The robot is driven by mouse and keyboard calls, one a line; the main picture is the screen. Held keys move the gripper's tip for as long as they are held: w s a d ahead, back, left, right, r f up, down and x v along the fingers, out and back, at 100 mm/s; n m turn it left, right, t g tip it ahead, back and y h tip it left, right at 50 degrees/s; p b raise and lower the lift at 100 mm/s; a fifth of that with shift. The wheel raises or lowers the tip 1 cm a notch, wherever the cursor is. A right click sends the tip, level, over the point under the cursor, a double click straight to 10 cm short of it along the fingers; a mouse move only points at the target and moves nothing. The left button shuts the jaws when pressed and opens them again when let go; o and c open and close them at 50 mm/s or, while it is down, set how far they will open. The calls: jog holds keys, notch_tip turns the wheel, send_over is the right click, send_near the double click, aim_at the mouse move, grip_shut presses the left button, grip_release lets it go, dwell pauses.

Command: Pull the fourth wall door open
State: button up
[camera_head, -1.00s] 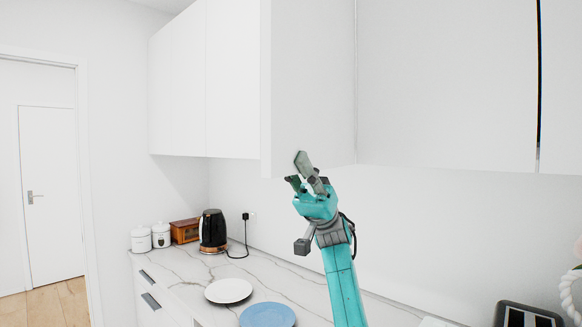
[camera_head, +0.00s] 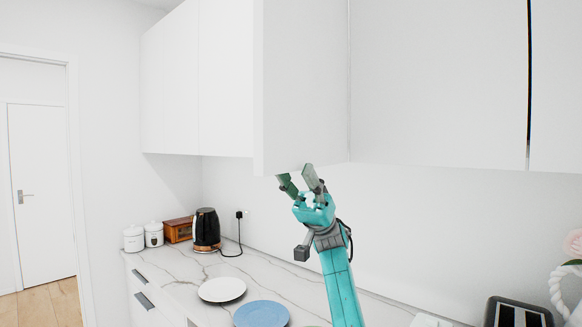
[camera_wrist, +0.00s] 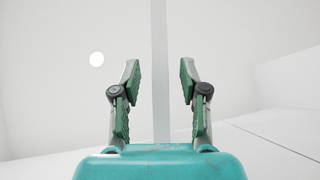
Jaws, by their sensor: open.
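A white wall door (camera_head: 305,85) stands swung out from the row of wall cabinets, its broad face and left edge showing in the head view. I cannot tell from these frames which number in the row it is. My gripper (camera_head: 298,176) is open and empty at the door's lower edge. In the wrist view the thin pale edge of the door (camera_wrist: 160,70) runs upright between the two spread green-padded fingers of my gripper (camera_wrist: 160,78), with a gap on each side. Whether the fingertips overlap the door is unclear.
Closed white wall doors (camera_head: 200,85) are at left, and another white panel (camera_head: 440,85) is at right. Below, the marble counter (camera_head: 185,285) holds a kettle (camera_head: 206,230), canisters, a wooden box (camera_head: 178,230), a white plate (camera_head: 222,289) and a blue plate (camera_head: 262,314).

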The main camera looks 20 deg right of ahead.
jog(key=v, duration=0.8)
jog(key=shift+w+d+f, duration=0.15)
jog(key=shift+d+f, duration=0.05)
jog(key=shift+f, duration=0.1)
